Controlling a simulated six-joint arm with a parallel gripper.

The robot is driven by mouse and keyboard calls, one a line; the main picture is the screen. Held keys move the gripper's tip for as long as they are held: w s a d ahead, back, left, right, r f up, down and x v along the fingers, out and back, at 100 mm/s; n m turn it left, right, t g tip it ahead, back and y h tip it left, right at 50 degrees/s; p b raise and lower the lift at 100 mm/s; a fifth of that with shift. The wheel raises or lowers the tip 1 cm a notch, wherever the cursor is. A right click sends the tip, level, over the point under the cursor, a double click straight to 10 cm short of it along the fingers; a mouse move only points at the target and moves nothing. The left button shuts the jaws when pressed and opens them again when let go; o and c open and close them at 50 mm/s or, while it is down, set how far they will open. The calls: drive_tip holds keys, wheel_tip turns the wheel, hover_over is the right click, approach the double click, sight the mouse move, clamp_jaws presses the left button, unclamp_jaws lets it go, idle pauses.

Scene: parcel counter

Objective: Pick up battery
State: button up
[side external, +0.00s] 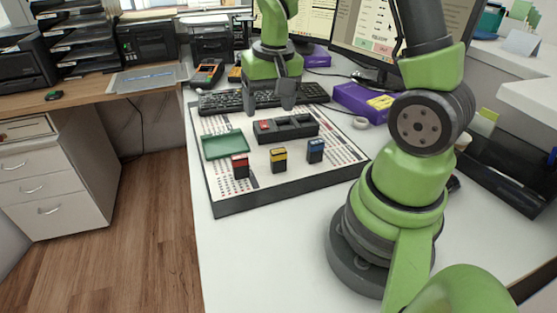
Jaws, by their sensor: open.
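Three small dark blocks with coloured tops, which look like the batteries, stand upright in a row on a white board (235,194). They are a red one (240,166), a yellow one (278,160) and a blue one (315,151). Behind them is a black holder (301,131) with several slots; a red piece (264,126) sits in its left slot. A green tray (223,145) lies at the left of the board. My gripper (269,97) is open and empty, pointing down above the far side of the board, behind and above the holder.
A keyboard (219,103) lies behind the board and a card terminal (207,73) stands at the back left. Purple boxes (362,103) and monitors are behind to the right. The white counter (262,253) is clear in front of the board; its left edge drops to the floor.

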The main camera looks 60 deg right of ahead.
drive_tip(key=g, duration=0.1)
approach(278, 162)
drive_tip(key=shift+m, duration=0.4)
drive_tip(key=f, duration=0.1)
drive_tip(key=d+f, duration=0.1)
drive_tip(key=f, duration=0.1)
drive_tip(key=w+f, duration=0.1)
drive_tip(key=f, duration=0.1)
drive_tip(key=shift+d, duration=0.2)
drive_tip(key=shift+s+f, duration=0.1)
drive_tip(key=shift+f, duration=2.9)
drive_tip(key=shift+c, duration=0.5)
drive_tip(key=c, duration=0.9)
